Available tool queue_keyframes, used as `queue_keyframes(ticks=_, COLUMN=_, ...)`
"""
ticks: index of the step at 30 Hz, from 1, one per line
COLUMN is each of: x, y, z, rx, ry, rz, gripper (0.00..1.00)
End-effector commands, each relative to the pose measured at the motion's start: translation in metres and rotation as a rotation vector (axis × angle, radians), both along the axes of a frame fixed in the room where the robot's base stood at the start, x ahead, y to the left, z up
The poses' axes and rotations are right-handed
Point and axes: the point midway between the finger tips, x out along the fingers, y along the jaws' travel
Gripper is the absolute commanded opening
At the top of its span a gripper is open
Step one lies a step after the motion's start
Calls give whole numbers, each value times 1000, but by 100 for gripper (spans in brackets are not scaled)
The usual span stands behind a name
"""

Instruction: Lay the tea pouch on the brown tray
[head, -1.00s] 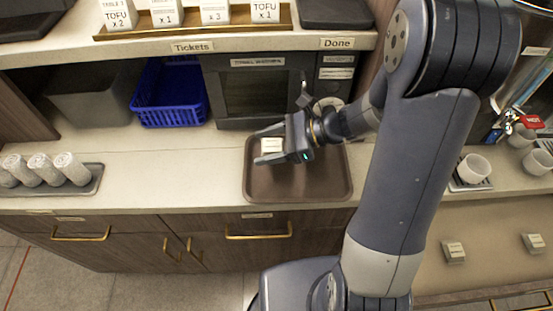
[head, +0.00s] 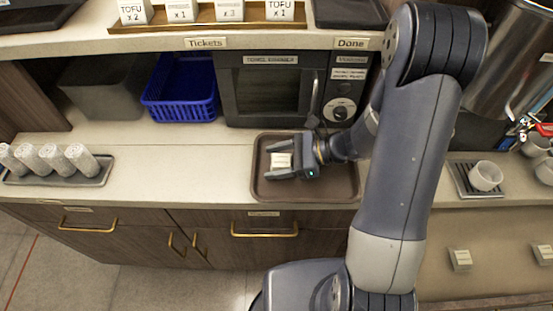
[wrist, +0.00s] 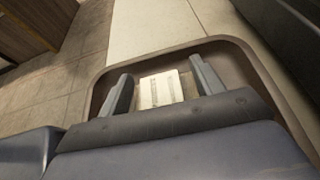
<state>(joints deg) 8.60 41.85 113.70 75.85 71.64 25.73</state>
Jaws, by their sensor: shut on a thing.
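The tea pouch (head: 281,161) is a small pale square packet with a label. My gripper (head: 270,160) is shut on it, with one finger on each side. The brown tray (head: 335,188) lies flat on the counter, and gripper and pouch are over its left part. In the wrist view the pouch (wrist: 161,89) shows between the two fingers, above the tray (wrist: 236,68). Whether the pouch touches the tray floor I cannot tell. The tray's right back part is partly hidden by my arm.
Rolled towels on a grey tray (head: 95,180) lie at the left. Cups (head: 486,176) stand at the right. The counter left of the tray is clear.

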Motion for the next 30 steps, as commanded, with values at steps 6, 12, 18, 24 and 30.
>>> queue_keyframes(ticks=6, x=0, y=0, z=-2, rx=0, ry=0, rz=0, gripper=75)
queue_keyframes(ticks=12, x=0, y=0, z=-2, rx=0, ry=0, rz=0, gripper=85)
queue_keyframes(ticks=18, x=0, y=0, z=-1, rx=0, ry=0, rz=0, gripper=85)
queue_keyframes(ticks=24, x=0, y=-14, z=7, rx=1, ry=-4, rz=-4, gripper=85)
queue_keyframes(ticks=30, x=-2, y=-51, z=21, rx=0, ry=-4, rz=-6, gripper=85)
